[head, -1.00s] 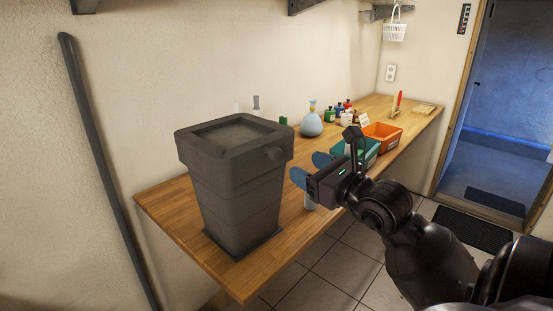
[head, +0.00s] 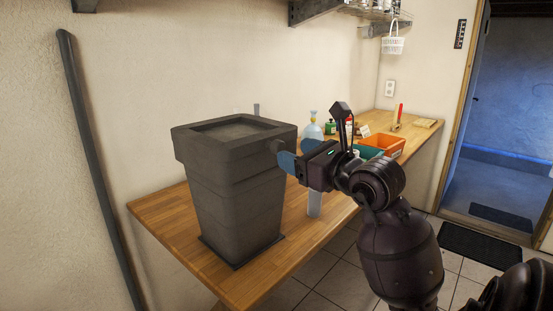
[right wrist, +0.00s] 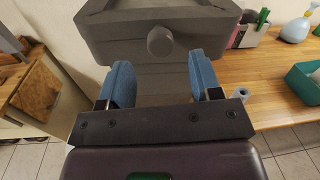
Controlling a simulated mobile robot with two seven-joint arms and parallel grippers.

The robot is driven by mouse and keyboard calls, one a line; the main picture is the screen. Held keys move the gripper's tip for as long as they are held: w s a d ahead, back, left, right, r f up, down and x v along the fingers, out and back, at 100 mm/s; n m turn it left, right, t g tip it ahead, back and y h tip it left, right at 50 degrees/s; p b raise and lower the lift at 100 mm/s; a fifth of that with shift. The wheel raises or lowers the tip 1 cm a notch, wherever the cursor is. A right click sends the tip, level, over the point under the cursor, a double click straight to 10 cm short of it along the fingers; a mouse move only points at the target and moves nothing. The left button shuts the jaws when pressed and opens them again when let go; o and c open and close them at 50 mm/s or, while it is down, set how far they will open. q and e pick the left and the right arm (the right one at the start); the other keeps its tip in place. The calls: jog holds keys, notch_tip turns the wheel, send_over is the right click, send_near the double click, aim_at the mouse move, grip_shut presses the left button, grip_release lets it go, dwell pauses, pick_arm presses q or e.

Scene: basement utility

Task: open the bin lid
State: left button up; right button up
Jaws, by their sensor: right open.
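The dark grey bin (head: 238,203) stands upright on the wooden table. Its lid (head: 197,153) is down on top and has a recessed middle. A round knob sticks out of the lid's front side; the right wrist view shows this knob (right wrist: 160,41) centred ahead of my fingers. My right gripper (head: 284,161) is open, its blue fingers close to the knob. In the right wrist view the knob lies between the lines of the two fingers (right wrist: 160,80), seemingly just beyond the tips. My left gripper is out of view.
The wooden table (head: 175,222) runs along the wall. Behind my right arm stand a teal bin (head: 367,152), an orange bin (head: 384,145) and a spray bottle (head: 312,128). A wall shelf (head: 318,10) hangs above. Space above the lid is clear.

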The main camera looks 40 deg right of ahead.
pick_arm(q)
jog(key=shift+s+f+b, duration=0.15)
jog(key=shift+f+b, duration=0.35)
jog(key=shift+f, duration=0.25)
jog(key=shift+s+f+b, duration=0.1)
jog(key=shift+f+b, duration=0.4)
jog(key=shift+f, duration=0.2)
pick_arm(e)
jog(key=shift+w, duration=2.9)
jog(key=shift+c, duration=0.4)
grip_shut()
